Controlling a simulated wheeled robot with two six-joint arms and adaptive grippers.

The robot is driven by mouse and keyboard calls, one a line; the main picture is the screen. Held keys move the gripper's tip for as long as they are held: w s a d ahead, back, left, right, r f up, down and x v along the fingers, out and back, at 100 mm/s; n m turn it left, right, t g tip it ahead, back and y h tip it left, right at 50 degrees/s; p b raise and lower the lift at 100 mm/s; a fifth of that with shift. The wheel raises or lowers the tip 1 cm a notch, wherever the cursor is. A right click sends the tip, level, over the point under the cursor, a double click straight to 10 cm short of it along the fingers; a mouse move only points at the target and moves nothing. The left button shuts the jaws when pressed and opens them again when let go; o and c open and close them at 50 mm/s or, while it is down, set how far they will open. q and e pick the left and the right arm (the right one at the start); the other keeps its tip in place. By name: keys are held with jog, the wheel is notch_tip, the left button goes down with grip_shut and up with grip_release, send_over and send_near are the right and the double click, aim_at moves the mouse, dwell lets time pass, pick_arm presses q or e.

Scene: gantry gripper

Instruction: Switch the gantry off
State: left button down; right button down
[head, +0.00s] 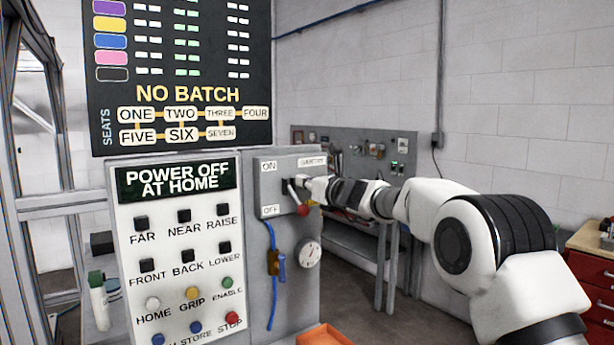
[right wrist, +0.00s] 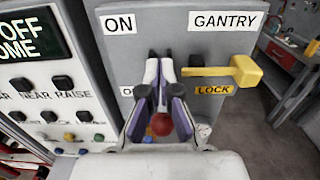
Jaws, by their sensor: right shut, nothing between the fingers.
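The grey gantry switch box (head: 268,172) carries ON at its top and OFF at its lower left. Its lever ends in a red knob (head: 302,210), which hangs low, about level with the OFF label. The knob also shows in the right wrist view (right wrist: 161,124), below my fingertips. My right gripper (head: 303,186) is shut and empty, in front of the box just above the knob. Its fingers hide part of the lever and the OFF label in the wrist view, so I cannot tell whether they touch the lever. My left gripper is out of view.
The panel display (head: 177,180) reads POWER OFF AT HOME, above several buttons. A yellow handle (right wrist: 245,72) sticks out right of my fingers, above a LOCK label (right wrist: 213,90). A workbench (head: 350,240) stands behind.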

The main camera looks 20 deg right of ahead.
jog(key=r+b+v, duration=0.1)
jog(key=b+v, duration=0.6)
jog(key=v, duration=0.2)
jog(key=shift+w, duration=0.1)
jog(key=shift+r, duration=0.1)
